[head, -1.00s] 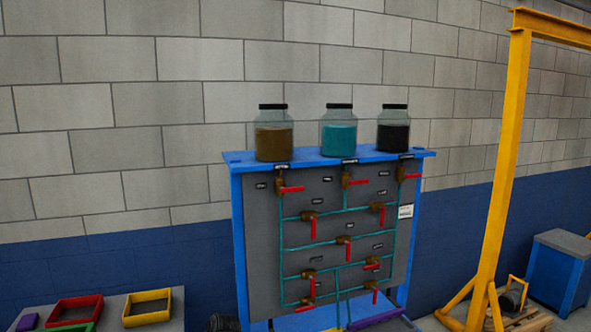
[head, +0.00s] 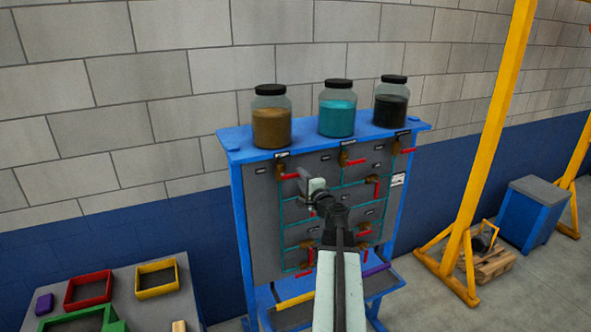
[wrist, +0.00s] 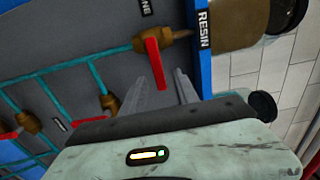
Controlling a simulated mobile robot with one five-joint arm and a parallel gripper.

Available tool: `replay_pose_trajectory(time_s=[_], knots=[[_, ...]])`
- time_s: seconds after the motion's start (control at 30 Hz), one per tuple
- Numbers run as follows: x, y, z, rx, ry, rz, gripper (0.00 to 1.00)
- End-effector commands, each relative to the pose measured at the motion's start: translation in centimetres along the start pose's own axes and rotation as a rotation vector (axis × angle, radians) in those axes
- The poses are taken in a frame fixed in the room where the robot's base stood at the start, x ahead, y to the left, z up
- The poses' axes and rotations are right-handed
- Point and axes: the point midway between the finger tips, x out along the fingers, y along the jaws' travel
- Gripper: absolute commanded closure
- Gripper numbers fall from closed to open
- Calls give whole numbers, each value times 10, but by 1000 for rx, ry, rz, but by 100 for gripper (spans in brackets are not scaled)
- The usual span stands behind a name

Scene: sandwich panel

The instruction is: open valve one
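Valve one is the brass valve (wrist: 178,37) with a red lever (wrist: 155,62) in the wrist view, beside a partly cut-off label ending in "NE" (wrist: 146,7). In the head view its red lever (head: 289,177) points right, under the brown-filled jar (head: 271,120). My gripper (wrist: 162,80) is open, with its two grey fingers apart. The lever's free end lies in line with the gap between the fingertips. I cannot tell whether the fingers touch it. In the head view my gripper (head: 303,174) is in front of the panel's upper left, just right of the lever.
Several other red-levered valves sit on the teal pipes of the grey panel (head: 262,215). A teal jar (head: 337,110) and a dark jar (head: 390,103) stand on the blue shelf (head: 240,145). A table with coloured trays (head: 157,279) is left; a yellow gantry (head: 490,150) is right.

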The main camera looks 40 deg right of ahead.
Motion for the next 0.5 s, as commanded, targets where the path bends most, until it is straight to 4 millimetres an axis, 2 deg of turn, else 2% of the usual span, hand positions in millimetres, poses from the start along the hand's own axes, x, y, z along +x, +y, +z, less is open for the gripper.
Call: replay_pose_trajectory(time_s=[0.2,0.3,0.5], knots=[[44,0,-3,-1,0,1,64],[59,0,-2,-1,0,1,64],[64,0,-2,-1,1,1,64]])
